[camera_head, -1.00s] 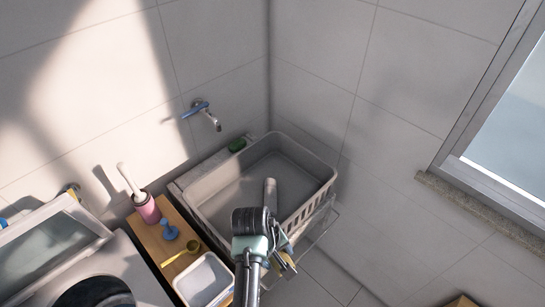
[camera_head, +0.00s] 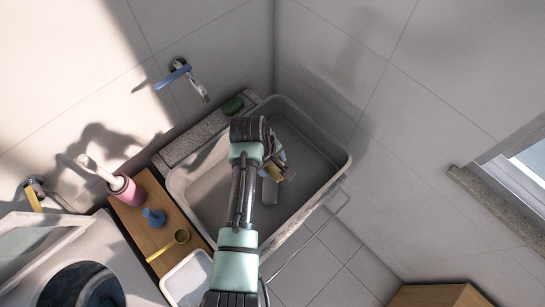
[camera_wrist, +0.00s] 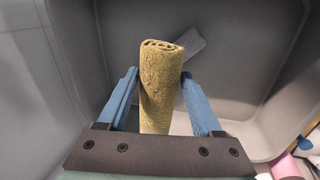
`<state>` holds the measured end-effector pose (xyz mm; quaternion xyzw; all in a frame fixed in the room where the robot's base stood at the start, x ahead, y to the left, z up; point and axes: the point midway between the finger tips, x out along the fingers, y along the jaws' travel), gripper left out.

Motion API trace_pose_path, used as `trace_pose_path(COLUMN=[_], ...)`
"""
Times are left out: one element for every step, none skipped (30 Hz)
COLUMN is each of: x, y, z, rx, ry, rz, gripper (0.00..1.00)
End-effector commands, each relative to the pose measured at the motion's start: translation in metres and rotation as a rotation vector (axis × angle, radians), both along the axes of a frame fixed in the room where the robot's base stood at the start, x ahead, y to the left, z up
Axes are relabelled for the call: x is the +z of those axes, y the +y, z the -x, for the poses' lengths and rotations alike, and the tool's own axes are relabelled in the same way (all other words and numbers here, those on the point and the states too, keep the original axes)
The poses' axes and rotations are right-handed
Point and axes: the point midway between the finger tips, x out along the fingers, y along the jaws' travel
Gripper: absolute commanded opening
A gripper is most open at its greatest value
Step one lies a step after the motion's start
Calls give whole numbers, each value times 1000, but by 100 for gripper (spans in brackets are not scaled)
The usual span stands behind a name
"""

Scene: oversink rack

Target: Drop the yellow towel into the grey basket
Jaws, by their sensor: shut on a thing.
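The yellow towel is a tight roll. In the wrist view the towel (camera_wrist: 161,85) stands between the two blue fingers of my gripper (camera_wrist: 160,88), which is shut on it. In the head view my gripper (camera_head: 278,166) is over the grey basket (camera_head: 338,174), and only a little of the towel shows past my arm. The wrist view shows grey walls and a grey floor beyond the towel. How far the towel is above that floor I cannot tell. A light grey flat piece (camera_wrist: 187,48) lies there behind the towel.
Left of the basket, a wooden board (camera_head: 150,232) holds a pink cup with a brush (camera_head: 125,190), a blue item (camera_head: 153,217) and a yellow scoop (camera_head: 168,246). A white tub (camera_head: 188,279) stands nearby. A wall tap (camera_head: 190,78) is behind. Walls close the back and right.

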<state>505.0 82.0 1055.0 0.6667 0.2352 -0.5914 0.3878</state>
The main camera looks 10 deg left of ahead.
Motion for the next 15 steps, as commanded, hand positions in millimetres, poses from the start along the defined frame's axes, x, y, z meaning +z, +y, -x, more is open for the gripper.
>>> trace_pose_path(x=[-11,-15,-20,-24,-27,-32,-35,-38,-41,-43,-44,-45,-45,-46,-45], y=[0,0,0,0,0,1,1,1,0,0,0,0,0,0,0], z=[0,0,0,0,0,0,0,0,0,0,0,0,0,0,0], rx=[0,0,-1,0,0,0,0,0,-1,-1,-1,-1,-1,-1,-1], ry=[-1,-1,-1,-1,-1,-1,-1,-1,-1,-1,-1,-1,-1,-1,-1], rz=[-1,-1,-1,-1,-1,0,0,-1,-1,-1,-1,-1,-1,-1,-1], gripper=[12,12,12,12,12,12,12,12,12,12,12,12,12,12,12])
